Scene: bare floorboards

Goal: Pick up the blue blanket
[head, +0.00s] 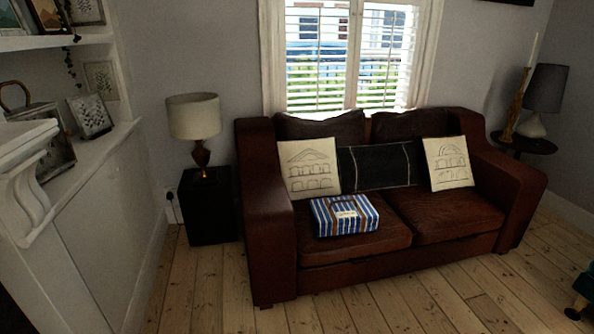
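The blue blanket (344,215) is a folded, box-shaped bundle with blue and white stripes, a brown band and a pale label on top. It lies on the left seat cushion of a brown leather sofa (268,215), in the middle of the head view. Nothing covers it. My gripper is not in view.
Two cream pillows (309,167) and a dark pillow (375,166) lean on the sofa back. A black side table (208,206) with a lamp (194,117) stands left of the sofa. A white mantel (70,190) runs along the left. Floorboards (390,308) in front are clear.

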